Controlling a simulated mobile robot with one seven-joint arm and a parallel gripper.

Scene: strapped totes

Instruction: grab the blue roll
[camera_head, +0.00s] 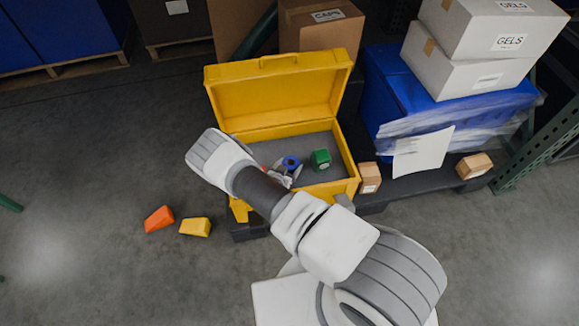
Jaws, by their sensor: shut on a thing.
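The blue roll (291,163) shows inside the open yellow toolbox (345,188), a little left of the middle of its grey floor. My gripper (287,174) is at the roll, mostly hidden behind my white and grey arm. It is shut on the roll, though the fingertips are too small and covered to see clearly. A green block (320,159) sits in the toolbox just right of the roll. A small red thing by the gripper is partly hidden by my arm.
The toolbox lid (275,90) stands open at the back. An orange block (159,219) and a yellow block (195,227) lie on the floor at left. Small brown boxes (370,177) (474,166) sit right of the toolbox, near a wrapped blue tote (400,92) bearing white cartons (468,75).

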